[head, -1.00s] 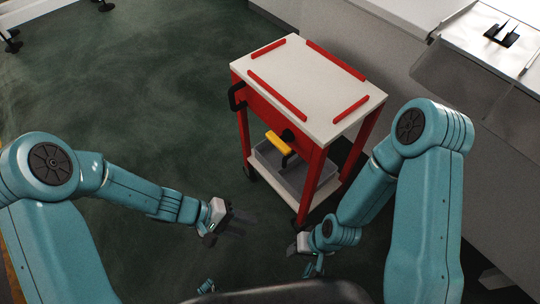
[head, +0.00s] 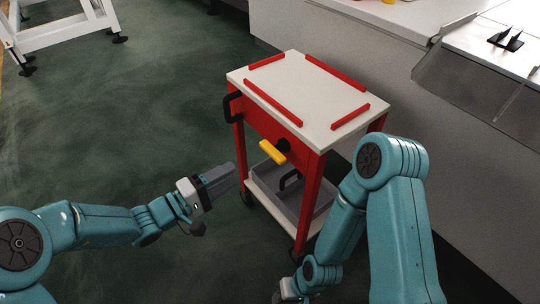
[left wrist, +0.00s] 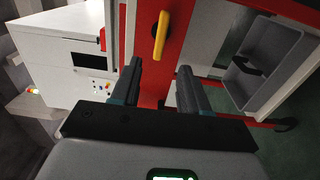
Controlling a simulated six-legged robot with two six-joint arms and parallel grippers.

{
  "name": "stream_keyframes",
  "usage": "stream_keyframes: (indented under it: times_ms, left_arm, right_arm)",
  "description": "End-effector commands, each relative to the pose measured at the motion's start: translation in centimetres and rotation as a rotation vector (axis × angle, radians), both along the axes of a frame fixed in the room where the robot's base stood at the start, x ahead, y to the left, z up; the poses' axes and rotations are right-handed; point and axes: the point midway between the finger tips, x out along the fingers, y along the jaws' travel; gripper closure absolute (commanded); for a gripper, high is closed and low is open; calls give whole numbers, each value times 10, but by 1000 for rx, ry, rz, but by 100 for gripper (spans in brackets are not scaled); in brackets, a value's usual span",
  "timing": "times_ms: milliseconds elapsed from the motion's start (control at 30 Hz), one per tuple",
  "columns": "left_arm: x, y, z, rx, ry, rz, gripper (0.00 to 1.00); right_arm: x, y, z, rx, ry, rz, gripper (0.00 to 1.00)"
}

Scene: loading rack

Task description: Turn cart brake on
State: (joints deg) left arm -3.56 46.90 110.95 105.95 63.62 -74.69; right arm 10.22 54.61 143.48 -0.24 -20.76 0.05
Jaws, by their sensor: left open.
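The cart (head: 305,92) is red with a white top and red rails, standing in the middle of the head view. A yellow lever (head: 272,152) on a dark pivot sits on its red front panel. The lever also shows in the left wrist view (left wrist: 160,36), beyond the fingertips and roughly between them. My left gripper (head: 226,178) is open and empty, in front of the cart and to the left of the lever, apart from it. My right gripper (head: 284,292) is low at the bottom edge, mostly hidden, and its jaws cannot be made out.
A grey bin (head: 306,208) with a dark handle stands on the cart's lower shelf. A black handle (head: 231,107) juts from the cart's left side. A white counter (head: 350,50) runs behind the cart. A white frame (head: 68,35) stands far left. Green floor left of the cart is clear.

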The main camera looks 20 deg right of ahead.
Motion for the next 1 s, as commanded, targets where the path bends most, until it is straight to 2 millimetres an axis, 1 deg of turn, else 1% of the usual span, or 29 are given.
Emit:
stream_keyframes:
  times_ms: [33,300,400,500,600,700,1000]
  left_arm:
    - [3,-13,-2,2,-3,-7,55]
    - [24,-75,-3,1,-1,-7,55]
    - [31,-96,-3,2,0,-6,55]
    - [37,-112,-2,3,0,-4,55]
    - [41,-123,-2,2,2,-3,55]
    - [43,-128,-1,2,3,0,55]
    - [44,-131,-1,2,3,0,55]
  right_arm:
    - [0,0,-4,0,0,-2,57]
    - [3,-3,-14,-2,-4,-11,57]
    - [3,-3,-17,-2,-5,-14,57]
    - [4,-4,-19,-2,-7,-16,57]
    - [4,-4,-20,-4,-7,-18,57]
    - [5,-4,-21,-4,-8,-19,57]
    - [5,-4,-20,-4,-8,-19,57]
